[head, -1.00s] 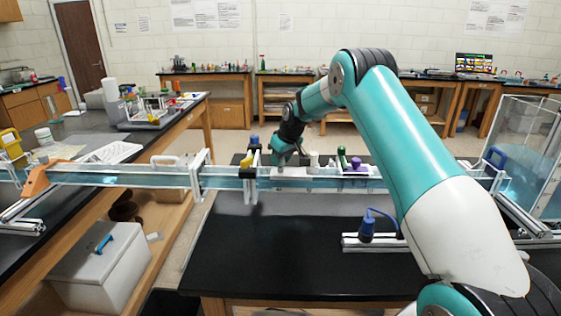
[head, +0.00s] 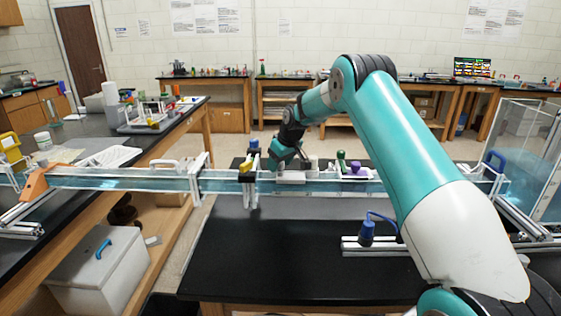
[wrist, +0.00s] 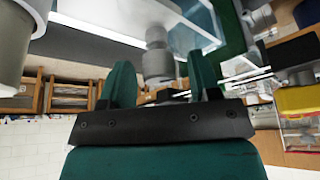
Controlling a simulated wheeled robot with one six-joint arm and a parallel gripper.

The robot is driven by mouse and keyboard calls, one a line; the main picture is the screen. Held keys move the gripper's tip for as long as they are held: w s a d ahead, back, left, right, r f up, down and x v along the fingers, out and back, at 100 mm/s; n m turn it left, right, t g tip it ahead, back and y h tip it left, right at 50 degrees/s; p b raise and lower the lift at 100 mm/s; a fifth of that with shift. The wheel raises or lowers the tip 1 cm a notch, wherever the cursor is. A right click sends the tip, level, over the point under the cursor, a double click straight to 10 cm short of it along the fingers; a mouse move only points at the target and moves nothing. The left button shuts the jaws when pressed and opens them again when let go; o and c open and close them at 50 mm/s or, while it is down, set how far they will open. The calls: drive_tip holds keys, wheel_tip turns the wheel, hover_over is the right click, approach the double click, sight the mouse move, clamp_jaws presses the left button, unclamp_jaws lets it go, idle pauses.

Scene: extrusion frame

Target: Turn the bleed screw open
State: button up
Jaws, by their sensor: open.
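The wrist view shows my gripper (wrist: 160,70) open, with its two green fingers apart. A short grey stepped knob (wrist: 157,62), which looks like the bleed screw, shows between the fingers against a pale block. A gap shows on each side of it, and I cannot tell its depth relative to the fingertips. In the head view my gripper (head: 287,159) points down at the white block (head: 291,178) on the clear channel. The screw cannot be made out there.
A larger grey cylinder (wrist: 14,45) is close by in the wrist view. Along the channel (head: 120,180) stand a yellow-and-black clamp (head: 247,172), a green knob (head: 341,157) and a purple knob (head: 356,169). The black bench top (head: 290,260) in front is mostly clear.

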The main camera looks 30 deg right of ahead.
drive_tip(key=b+v, duration=0.4)
drive_tip(key=v, duration=1.3)
drive_tip(key=shift+s, duration=0.2)
drive_tip(key=shift+r, duration=0.15)
drive_tip(key=s+a+n+g+y, duration=0.1)
drive_tip(key=s+a, duration=0.5)
drive_tip(key=a, duration=0.4)
drive_tip(key=s+a+n+y, duration=0.1)
drive_tip(key=s+a, duration=0.6)
drive_tip(key=a, duration=0.3)
drive_tip(key=s+a+f+g, duration=0.1)
drive_tip(key=s+a+f, duration=0.1)
drive_tip(key=s, duration=0.6)
drive_tip(key=s+a+f+n+g, duration=0.1)
drive_tip(key=s+a, duration=0.4)
drive_tip(key=s, duration=0.4)
drive_tip(key=s+a+f+n+g+y, duration=0.1)
drive_tip(key=s+a+f, duration=0.1)
drive_tip(key=s, duration=0.7)
drive_tip(key=shift+a+f, duration=0.3)
drive_tip(key=shift+a, duration=0.45)
